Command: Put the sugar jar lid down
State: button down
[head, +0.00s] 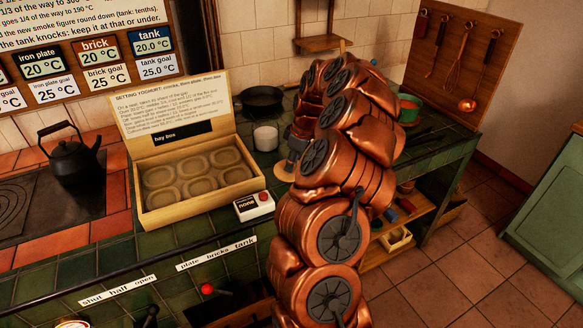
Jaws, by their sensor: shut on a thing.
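A wooden box (195,175) with several round hollows and an open, printed lid stands left of the gripper. A white switch box (254,206) with a red button is in front. A black pan (260,100) lies behind; a black kettle (73,160) stands far left.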

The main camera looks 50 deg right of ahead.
jog(key=shift+p+x, duration=0.8)
jog(key=shift+x, duration=0.65)
jog(key=shift+s+d+f, duration=0.15)
jog(key=shift+s+f, duration=0.05)
jog(key=shift+f, duration=0.2)
jog(key=shift+f, duration=0.15)
jog(key=c, duration=0.8)
grip_release()
jog(key=shift+c, duration=0.2)
